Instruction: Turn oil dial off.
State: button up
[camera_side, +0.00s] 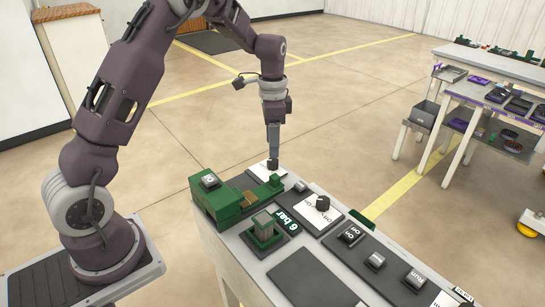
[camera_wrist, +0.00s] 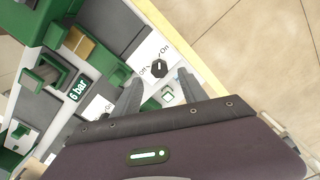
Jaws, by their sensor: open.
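A dark dial knob (camera_wrist: 156,69) with a white mark stands on a white plate (camera_wrist: 152,50) lettered Off and On, at the far end of the panel. The mark's exact direction is too small to read. My gripper (camera_side: 272,160) points straight down over this end of the panel in the side view. In the wrist view my gripper (camera_wrist: 159,80) is open, with a finger on each side of the knob. I cannot tell whether the fingers touch it. A second black dial (camera_side: 323,203) sits on another white Off/On plate nearer the camera. No plate legibly reads oil.
A green machine block (camera_side: 225,198) stands beside the far plate, with a smaller green block (camera_side: 264,226) and a 6 bar label (camera_side: 293,219) near it. Grey switches (camera_side: 352,235) line the panel's right edge. Another table (camera_side: 490,95) stands at the back right.

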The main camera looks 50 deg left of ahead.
aim_at(273, 160)
notch_tip(273, 160, down, 5)
jog(key=shift+f, duration=0.15)
jog(key=shift+c, duration=0.2)
grip_shut()
